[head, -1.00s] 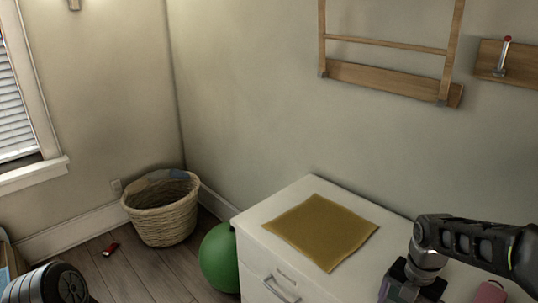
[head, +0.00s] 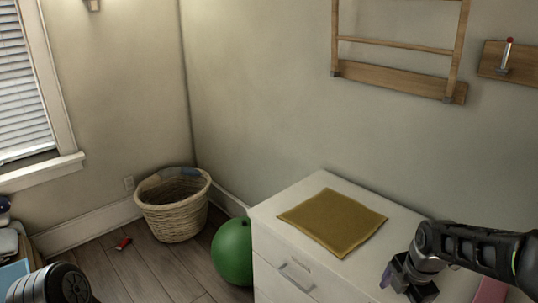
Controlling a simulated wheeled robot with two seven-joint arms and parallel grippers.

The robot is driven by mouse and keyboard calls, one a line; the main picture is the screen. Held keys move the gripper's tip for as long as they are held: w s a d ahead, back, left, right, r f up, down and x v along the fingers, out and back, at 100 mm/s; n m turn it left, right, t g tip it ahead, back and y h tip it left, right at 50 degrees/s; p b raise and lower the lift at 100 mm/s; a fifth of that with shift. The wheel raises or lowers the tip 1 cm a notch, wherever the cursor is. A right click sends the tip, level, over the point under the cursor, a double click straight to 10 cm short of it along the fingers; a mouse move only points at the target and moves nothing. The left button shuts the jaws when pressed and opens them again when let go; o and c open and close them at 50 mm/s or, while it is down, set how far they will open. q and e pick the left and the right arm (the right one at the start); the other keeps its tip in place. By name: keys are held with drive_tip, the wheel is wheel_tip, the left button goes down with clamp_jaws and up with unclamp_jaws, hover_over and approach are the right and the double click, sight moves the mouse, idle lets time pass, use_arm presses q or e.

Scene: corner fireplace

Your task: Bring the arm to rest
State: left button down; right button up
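My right arm comes in from the right edge over the white cabinet. Its gripper (head: 402,284) points down near the cabinet's front right part, at the bottom of the picture. I cannot tell whether its fingers are open or shut, as they are small and dark. A small purple patch (head: 387,274) shows at its left side; I cannot tell what it belongs to. Only a dark rounded link of my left arm shows at the bottom left; the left gripper is out of view.
The white cabinet (head: 275,222) bears a mustard cloth (head: 333,221), with a pink thing (head: 491,291) at right. A green ball (head: 232,252) and wicker basket (head: 173,207) stand left of it. A small red object (head: 123,244) lies on the floor. A wooden rack (head: 395,78) hangs above.

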drive_tip(key=w+a+f+m+t+y, duration=0.2)
drive_tip(key=a+f+m, duration=1.2)
drive_tip(key=a+m, duration=0.15)
drive_tip(key=s+a+f+m+g, duration=0.1)
drive_tip(key=s+a+f+m, duration=0.1)
drive_tip(key=s+a+f, duration=0.2)
drive_tip(key=s+a+f+m+g+y, duration=0.1)
drive_tip(key=s+a+f, duration=0.3)
drive_tip(key=s, duration=0.6)
drive_tip(key=s+a+f+m+g+y, duration=0.1)
drive_tip(key=s+a+f+m, duration=0.2)
drive_tip(key=s+a+f, duration=0.1)
drive_tip(key=s+f, duration=0.1)
drive_tip(key=s, duration=0.1)
drive_tip(key=shift+s+f, duration=0.4)
drive_tip(key=shift+m, duration=0.25)
